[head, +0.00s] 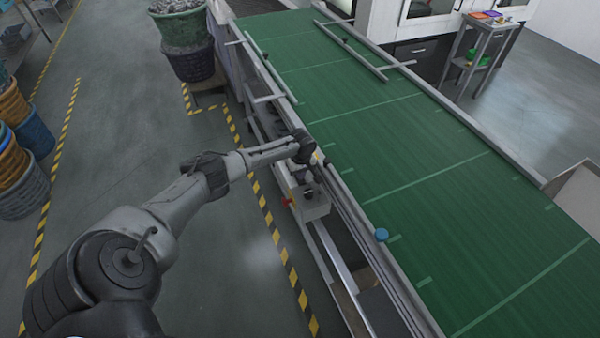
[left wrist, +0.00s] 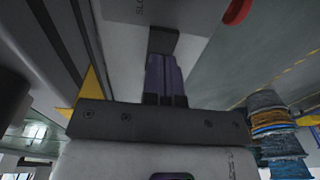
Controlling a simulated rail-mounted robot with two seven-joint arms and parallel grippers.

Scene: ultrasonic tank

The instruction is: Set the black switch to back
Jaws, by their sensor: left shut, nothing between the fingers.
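A grey control box (head: 313,208) is mounted on the near side of the green conveyor in the head view, with a red button (head: 287,201) on its left side. My left gripper (head: 309,180) points down at the top of this box. In the left wrist view its fingers (left wrist: 165,62) are together, with nothing held between them. They reach toward the box face (left wrist: 128,12), where part of a printed label shows. A dark block (left wrist: 164,40) sits right at the fingertips; it may be the black switch, but its position and any contact are unclear. My right gripper is out of view.
The green conveyor (head: 400,150) with metal side rails runs along the right of the box. A blue round cap (head: 381,235) sits on its near rail.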

